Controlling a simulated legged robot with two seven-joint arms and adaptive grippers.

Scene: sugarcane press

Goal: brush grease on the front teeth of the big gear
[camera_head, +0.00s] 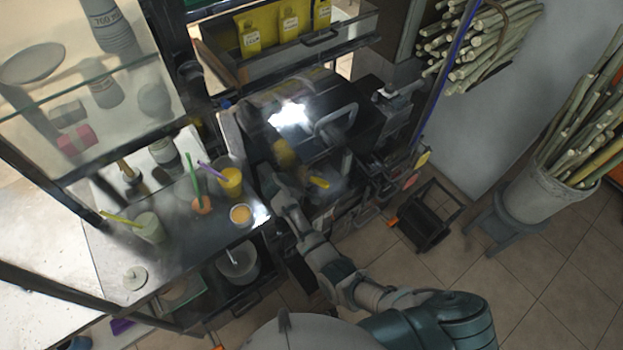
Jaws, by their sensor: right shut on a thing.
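My right gripper (283,186) reaches in from the lower right to the front left side of the dark press (355,115). It is shut on what looks like the grease brush; the fingers and the dim light hide most of it. A yellow-brown piece (285,153) shows just beyond the fingers, but I cannot tell whether it is part of the brush or of the press. The big gear and its teeth cannot be made out in the shadow, so contact cannot be judged. My left gripper is not in view.
Left of the gripper, a metal counter (185,240) holds a juice cup (230,182), an orange-filled cup (241,215) and a pale cup (149,228). A dark stool-like frame (427,215) stands on the tiles. A cane bucket (540,192) is at right, with free floor between.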

